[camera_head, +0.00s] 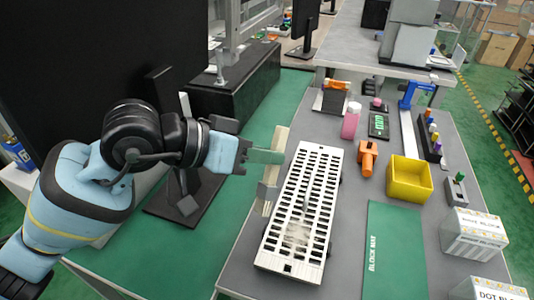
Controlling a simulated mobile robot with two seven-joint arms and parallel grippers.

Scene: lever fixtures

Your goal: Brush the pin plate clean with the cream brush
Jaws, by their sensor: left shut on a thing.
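The pin plate (310,163) is a long white plate with rows of dark slots, lying lengthwise on the grey table. A greyish smudge (296,236) shows on its near part, and a thin upright grey piece stands near its middle. My left gripper (259,157) is at the plate's left side, shut on the cream brush (279,140). The brush shows as a long cream bar beside the plate's left edge, partly hidden by the gripper. I cannot tell whether the brush touches the plate. My right gripper is not in view.
Right of the plate are an orange tool (367,158), a yellow bin (409,180), a pink bottle (350,121) and a green mat (392,250). White boxes (471,235) stand at the near right. A dark monitor fills the upper left.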

